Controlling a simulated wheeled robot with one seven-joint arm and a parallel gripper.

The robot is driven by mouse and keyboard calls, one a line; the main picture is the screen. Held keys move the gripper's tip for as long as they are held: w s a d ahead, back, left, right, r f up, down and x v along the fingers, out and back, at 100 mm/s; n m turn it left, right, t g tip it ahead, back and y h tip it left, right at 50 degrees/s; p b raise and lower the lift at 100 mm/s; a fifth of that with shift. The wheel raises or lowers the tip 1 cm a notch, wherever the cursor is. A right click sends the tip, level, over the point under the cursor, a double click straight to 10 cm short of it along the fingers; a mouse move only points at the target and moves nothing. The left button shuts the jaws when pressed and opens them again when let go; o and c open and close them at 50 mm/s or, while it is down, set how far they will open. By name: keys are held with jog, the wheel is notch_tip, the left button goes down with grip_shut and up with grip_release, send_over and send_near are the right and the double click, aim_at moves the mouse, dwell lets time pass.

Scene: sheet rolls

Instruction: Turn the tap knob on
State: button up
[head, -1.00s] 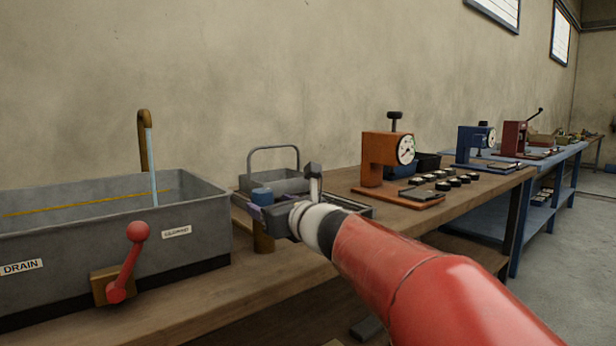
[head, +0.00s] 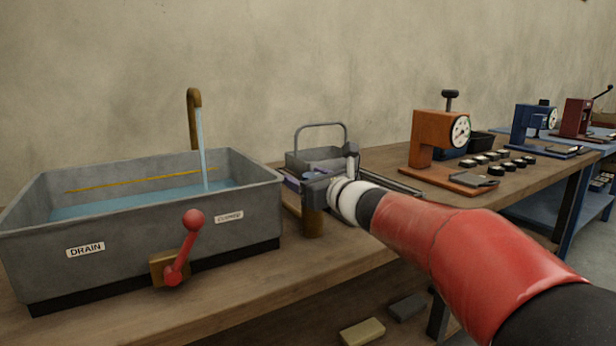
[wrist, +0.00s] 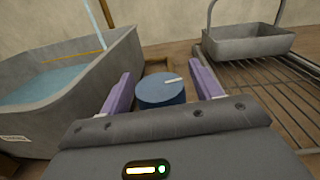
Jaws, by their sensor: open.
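The tap knob is a round blue knob with a white mark on top (wrist: 160,92), on a brown post (head: 313,222) at the right side of the grey tank. In the wrist view my gripper (wrist: 162,84) is open, with one purple finger on each side of the knob. I cannot tell whether the fingers touch it. In the head view my gripper (head: 306,180) covers the knob. A brown spout (head: 193,110) pours a stream of water into the grey tank (head: 130,225). Water (wrist: 50,82) stands in the tank near a yellow line.
A red lever (head: 185,245) sits on the tank's front by the DRAIN label (head: 86,249). A grey handled basket (head: 318,158) and a wire rack (wrist: 270,85) are right of the knob. An orange gauge press (head: 430,140) stands farther right on the bench.

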jog(key=c, duration=1)
jog(key=shift+f+b, duration=0.25)
jog(key=shift+b, duration=0.7)
jog(key=m+t+h+b, duration=0.1)
jog(key=h+b, duration=0.1)
jog(key=b, duration=0.1)
jog(key=shift+w+f+m, duration=0.1)
jog(key=shift+f+m, duration=0.05)
jog(key=shift+m, duration=0.15)
jog(key=shift+d+m+t+h+b, duration=0.1)
jog(key=shift+m+t+h+b, duration=0.5)
jog(key=shift+b, duration=0.55)
jog(key=shift+w+r+h+b, duration=0.1)
jog(key=shift+r+h+b, duration=0.2)
jog(key=shift+r+h, duration=0.1)
jog(key=shift+d, duration=0.1)
jog(key=o, duration=1)
